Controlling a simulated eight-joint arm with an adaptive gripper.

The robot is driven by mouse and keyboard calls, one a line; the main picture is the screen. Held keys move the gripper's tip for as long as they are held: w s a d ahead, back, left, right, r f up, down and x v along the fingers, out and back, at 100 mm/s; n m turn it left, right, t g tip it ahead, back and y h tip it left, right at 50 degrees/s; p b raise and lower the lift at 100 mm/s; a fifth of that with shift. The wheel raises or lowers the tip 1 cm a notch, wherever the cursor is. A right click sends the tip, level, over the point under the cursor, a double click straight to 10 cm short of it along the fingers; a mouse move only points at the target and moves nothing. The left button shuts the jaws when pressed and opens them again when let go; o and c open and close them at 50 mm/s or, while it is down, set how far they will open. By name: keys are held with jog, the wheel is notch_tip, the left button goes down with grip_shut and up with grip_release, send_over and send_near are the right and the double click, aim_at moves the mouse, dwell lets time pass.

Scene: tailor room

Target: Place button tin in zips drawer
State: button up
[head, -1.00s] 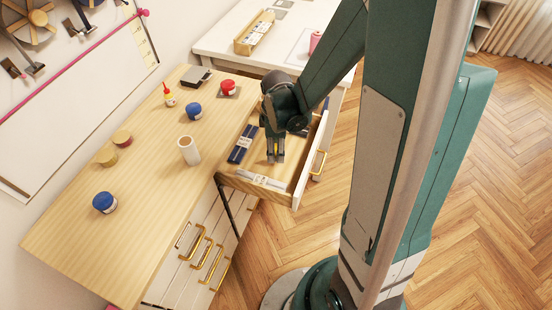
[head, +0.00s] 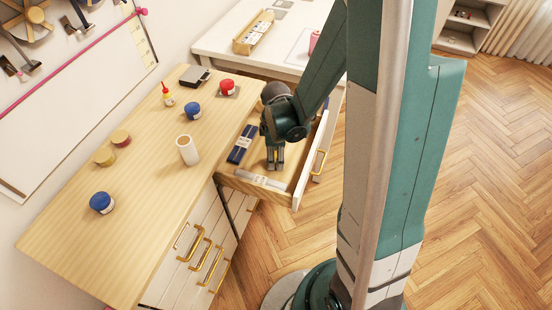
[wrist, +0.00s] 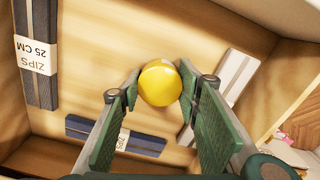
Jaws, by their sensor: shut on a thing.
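The open zips drawer (head: 297,190) sticks out from the wooden table. It holds a dark blue zip pack (head: 240,146) and a pale one (head: 260,180). In the wrist view a dark pack (wrist: 38,70) has a label reading ZIPS 25 CM, and another blue pack (wrist: 148,142) lies near the fingers. My gripper (head: 275,167) points down inside the drawer's outline. In the wrist view, my gripper (wrist: 158,95) is shut on the round yellow button tin (wrist: 160,84). The tin appears over the drawer's bare floor; whether it touches the floor I cannot tell.
The drawer walls and zip packs surround my gripper closely.

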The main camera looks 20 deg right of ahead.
jog(key=shift+f, duration=0.25)
jog(key=o, duration=0.9)
jog(key=shift+r, duration=0.3)
notch_tip(320, 180, up, 12)
jog(key=p, duration=0.3)
jog(key=shift+f, duration=0.1)
dwell(0.8)
